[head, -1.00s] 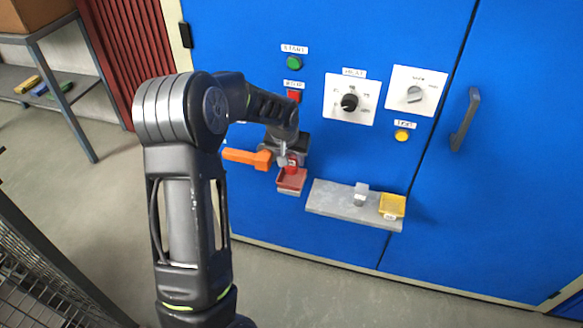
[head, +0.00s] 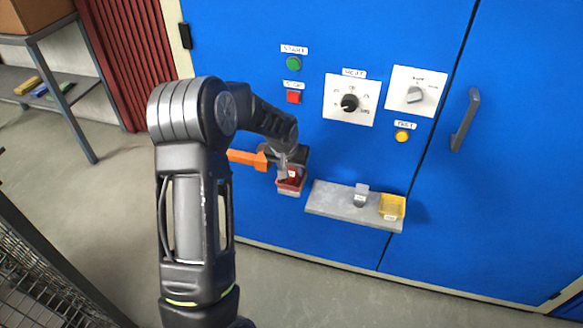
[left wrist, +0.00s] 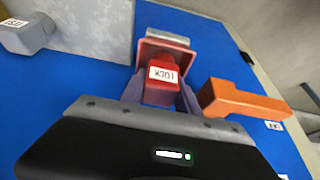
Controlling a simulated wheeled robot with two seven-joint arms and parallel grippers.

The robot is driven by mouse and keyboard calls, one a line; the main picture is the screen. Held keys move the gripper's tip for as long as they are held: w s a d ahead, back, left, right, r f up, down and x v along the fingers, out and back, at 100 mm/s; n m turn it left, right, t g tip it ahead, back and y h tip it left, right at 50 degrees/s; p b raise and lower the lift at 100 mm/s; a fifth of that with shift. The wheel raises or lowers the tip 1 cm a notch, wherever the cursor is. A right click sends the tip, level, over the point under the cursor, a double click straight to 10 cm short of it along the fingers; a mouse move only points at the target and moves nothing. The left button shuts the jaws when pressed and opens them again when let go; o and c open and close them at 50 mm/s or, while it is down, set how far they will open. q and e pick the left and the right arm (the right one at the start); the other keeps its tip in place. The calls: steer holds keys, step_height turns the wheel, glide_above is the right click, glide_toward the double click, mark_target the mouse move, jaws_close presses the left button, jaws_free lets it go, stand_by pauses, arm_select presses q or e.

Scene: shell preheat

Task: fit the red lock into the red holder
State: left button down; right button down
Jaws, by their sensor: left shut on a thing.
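The red lock (left wrist: 161,79), with a white label reading LOCK, is held between the fingers of my left gripper (left wrist: 160,98). In the head view the left gripper (head: 289,168) is at the blue panel, with the red lock (head: 292,176) low in its fingers. The red holder (head: 291,188) is a small open tray on the panel. It also shows in the left wrist view (left wrist: 180,52), just beyond the lock. The lock's lower end appears to be within the holder's opening; I cannot tell how deep it sits. My right gripper is not in view.
An orange handle (head: 248,158) juts out left of the holder, close to my gripper. Buttons and dials sit above.

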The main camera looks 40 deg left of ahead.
arm_select(q)
steer(key=shift+f, duration=0.2)
steer(key=c, duration=0.9)
jaws_free()
steer(key=shift+r+p, duration=0.3)
steer(key=shift+r, duration=0.15)
steer(key=v, duration=1.1)
steer(key=shift+s+d+r, duration=0.1)
steer(key=shift+s+r, duration=0.15)
steer(key=shift+r, duration=0.1)
